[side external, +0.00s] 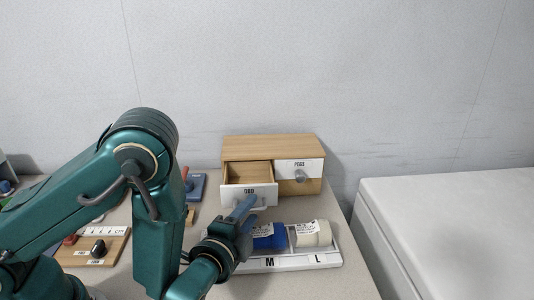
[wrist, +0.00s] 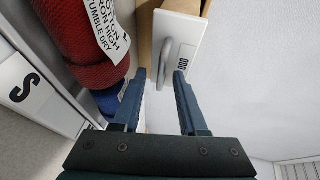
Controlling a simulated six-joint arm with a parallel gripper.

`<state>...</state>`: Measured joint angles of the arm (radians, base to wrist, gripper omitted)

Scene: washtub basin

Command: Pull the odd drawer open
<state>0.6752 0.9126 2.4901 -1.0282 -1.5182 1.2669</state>
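A small wooden cabinet (side external: 268,147) stands at the back of the table with two drawers side by side. The left drawer, with a white front labelled ODD (side external: 236,190), stands pulled out, and its bare wooden inside shows. Its grey loop handle is partly hidden behind my gripper in the side view; it shows clearly in the wrist view (wrist: 167,62). My gripper (side external: 247,204) is in front of this drawer. In the wrist view its fingers (wrist: 160,75) are apart, with the handle just past the tips and nothing clamped between them.
The right drawer, labelled PEGS (side external: 299,166), is shut. A white tray (side external: 290,263) marked M and L holds a blue roll (side external: 272,238) and a cream roll (side external: 313,234) close by my gripper. A red roll (wrist: 88,40) lies left in the wrist view. A white basin (side external: 450,230) stands right.

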